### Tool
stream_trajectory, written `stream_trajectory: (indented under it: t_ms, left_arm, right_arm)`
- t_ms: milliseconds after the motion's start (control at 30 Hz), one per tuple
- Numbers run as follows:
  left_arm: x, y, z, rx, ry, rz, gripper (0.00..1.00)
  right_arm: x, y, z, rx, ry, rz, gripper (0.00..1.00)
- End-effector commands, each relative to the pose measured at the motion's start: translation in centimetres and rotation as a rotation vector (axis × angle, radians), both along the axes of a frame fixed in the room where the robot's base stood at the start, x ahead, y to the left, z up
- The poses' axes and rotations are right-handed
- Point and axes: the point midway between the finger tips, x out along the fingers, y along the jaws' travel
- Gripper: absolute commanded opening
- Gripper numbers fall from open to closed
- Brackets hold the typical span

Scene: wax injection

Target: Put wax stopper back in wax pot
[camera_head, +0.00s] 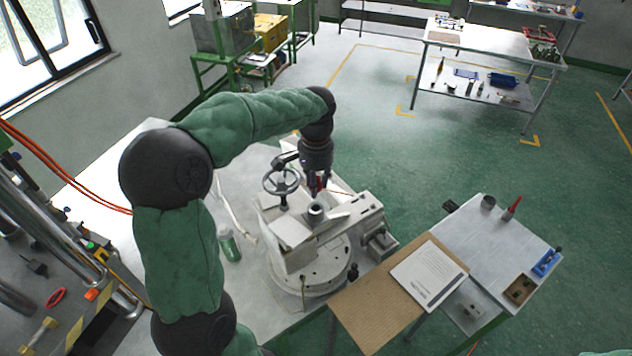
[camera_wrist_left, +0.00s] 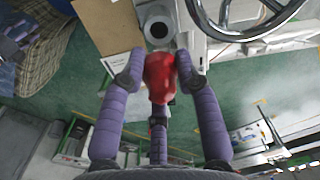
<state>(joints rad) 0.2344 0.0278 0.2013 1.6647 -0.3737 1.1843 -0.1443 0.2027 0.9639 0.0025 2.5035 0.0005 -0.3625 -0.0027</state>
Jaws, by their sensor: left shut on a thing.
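My left gripper (camera_head: 316,188) hangs pointing down over the white wax machine (camera_head: 298,238). In the left wrist view its purple fingers (camera_wrist_left: 158,80) are shut on a red stopper (camera_wrist_left: 159,72). The wax pot (camera_head: 316,209) is a short grey cylinder with a dark round opening, standing on the machine just below the gripper. In the left wrist view the pot (camera_wrist_left: 157,29) lies just beyond the stopper. The stopper appears apart from the opening, but the exact height gap cannot be told. My right gripper is out of view.
A handwheel (camera_head: 282,181) stands on the machine left of my gripper; it is close by in the wrist view. A green bottle (camera_head: 229,245) is on the bench at left. A side table (camera_head: 492,240) at right holds a paper (camera_head: 429,274), a red cone-shaped item (camera_head: 512,209) and small trays.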

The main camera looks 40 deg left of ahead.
Motion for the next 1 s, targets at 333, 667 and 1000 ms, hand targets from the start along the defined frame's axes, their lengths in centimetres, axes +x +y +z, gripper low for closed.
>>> stream_trajectory:
  t_ms: [333, 667, 1000]
  left_arm:
    - [0.0, 0.0, -2.5, 0.000, 0.001, 0.000, 0.03]
    - [0.0, 0.0, -5.1, 0.000, 0.001, 0.000, 0.03]
    - [0.0, 0.0, -5.7, 0.000, 0.000, 0.000, 0.03]
  right_arm:
    - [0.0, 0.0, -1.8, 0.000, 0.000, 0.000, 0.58]
    - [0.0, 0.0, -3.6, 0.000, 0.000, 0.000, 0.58]
    - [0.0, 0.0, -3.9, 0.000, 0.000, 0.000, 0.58]
